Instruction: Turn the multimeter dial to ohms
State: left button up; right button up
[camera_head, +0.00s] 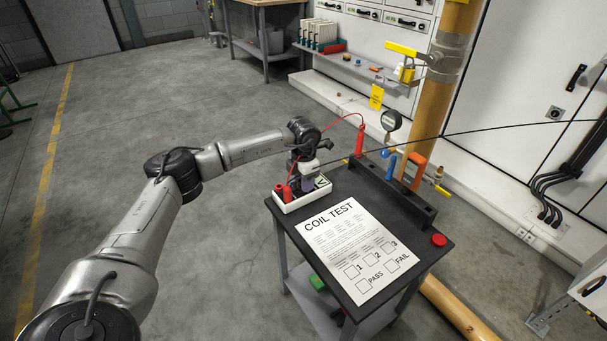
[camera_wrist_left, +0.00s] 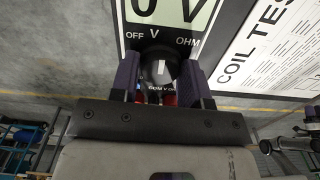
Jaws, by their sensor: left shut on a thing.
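The multimeter (camera_head: 300,199) lies at the far left corner of a small dark table, in a white case. My left gripper (camera_head: 308,176) is over it and hides much of its face. In the left wrist view, the multimeter's screen (camera_wrist_left: 172,12) reads "0 V", with the labels OFF, V and OHM below it. The black dial (camera_wrist_left: 159,68) sits between the two fingers of my left gripper (camera_wrist_left: 160,80), which are shut on it. The pale mark on the dial points up, roughly toward V.
A COIL TEST sheet (camera_head: 346,245) lies on the table (camera_head: 408,270), with a red button (camera_head: 439,240) to its right. Red and blue probes stand at the dark rack (camera_head: 415,205) behind. A red lead and a black cable run near my gripper. Open floor lies left.

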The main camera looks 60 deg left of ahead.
pick_arm(q)
jog(key=m+p, duration=0.1)
jog(key=p, duration=0.1)
jog(key=m+p, duration=0.2)
jog(key=shift+r, duration=0.3)
jog(key=shift+f+m+p, duration=0.25)
jog(key=shift+m+p, duration=1.3)
jog(key=shift+m, duration=0.05)
jog(key=o, duration=0.9)
jog(key=shift+r+p, duration=2.85)
jog(key=shift+r, duration=4)
